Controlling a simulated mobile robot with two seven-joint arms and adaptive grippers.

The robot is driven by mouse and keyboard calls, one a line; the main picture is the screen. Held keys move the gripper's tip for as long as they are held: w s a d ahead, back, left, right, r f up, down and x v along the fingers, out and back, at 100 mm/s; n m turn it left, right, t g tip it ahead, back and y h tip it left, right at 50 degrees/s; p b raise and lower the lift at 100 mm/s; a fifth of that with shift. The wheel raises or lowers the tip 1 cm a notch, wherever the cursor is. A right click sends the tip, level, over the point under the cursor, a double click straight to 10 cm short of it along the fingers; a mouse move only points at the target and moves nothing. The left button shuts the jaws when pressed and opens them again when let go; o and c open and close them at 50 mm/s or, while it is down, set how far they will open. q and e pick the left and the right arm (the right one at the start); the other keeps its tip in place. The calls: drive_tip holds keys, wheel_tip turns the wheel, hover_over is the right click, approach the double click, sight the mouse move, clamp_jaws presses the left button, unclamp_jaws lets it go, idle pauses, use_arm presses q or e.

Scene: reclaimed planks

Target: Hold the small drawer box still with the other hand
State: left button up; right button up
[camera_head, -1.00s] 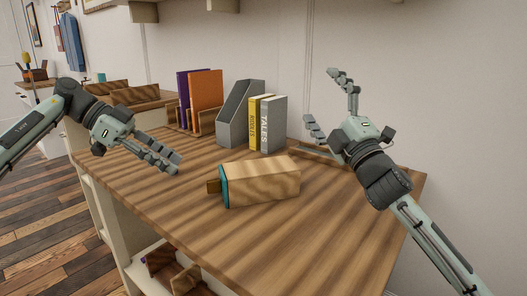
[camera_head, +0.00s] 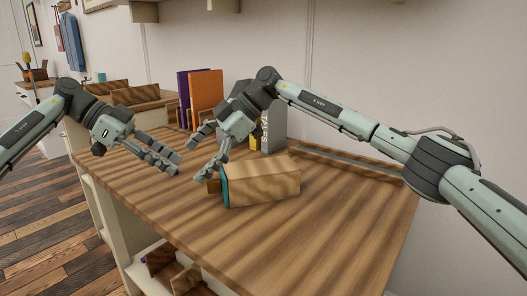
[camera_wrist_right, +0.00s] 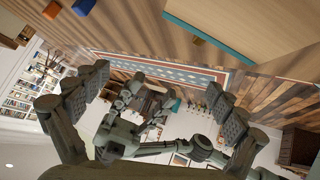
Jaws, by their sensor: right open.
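The small drawer box (camera_head: 262,182) lies on the plank table (camera_head: 300,235), wooden with a teal front edge and a short wooden knob at its left end. In the right wrist view its wooden side (camera_wrist_right: 270,25) and teal edge (camera_wrist_right: 210,35) fill the upper right. My right gripper (camera_head: 200,157) is open and empty, its fingers just up-left of the box's knob end; the lower finger overlaps that end in the picture, and contact cannot be told. My left gripper (camera_head: 175,161) is left of the box, apart from it, with nothing visible in its fingers.
Purple and orange books (camera_head: 206,95) stand at the back. My right arm partly hides the grey file holder and the yellow and grey books (camera_head: 268,132) behind the box. A low tray (camera_head: 345,163) lies along the wall. The table's front is clear.

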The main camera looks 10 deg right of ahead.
sight(230, 168)
drive_tip(key=d+h, duration=0.1)
drive_tip(key=d, duration=0.1)
drive_tip(key=d+h, duration=0.2)
drive_tip(key=d, duration=0.1)
drive_tip(key=d+f+h, duration=0.1)
drive_tip(key=d+h, duration=0.1)
drive_tip(key=d, duration=0.1)
drive_tip(key=shift+s+d+m, duration=0.1)
drive_tip(key=shift+m, duration=0.3)
drive_tip(key=d+h, duration=0.1)
drive_tip(key=d, duration=0.1)
drive_tip(key=d+r+h, duration=0.1)
drive_tip(key=d, duration=0.1)
drive_tip(key=d+m+h, duration=0.1)
drive_tip(key=d, duration=0.1)
drive_tip(key=shift+s+d+r+g+h, duration=0.25)
drive_tip(key=shift+s+r+g+h, duration=0.05)
drive_tip(key=shift+g+h, duration=0.1)
drive_tip(key=shift+d, duration=0.35)
wheel_tip(230, 168, down, 8)
drive_tip(key=shift+r, duration=0.2)
drive_tip(key=c, duration=1.4)
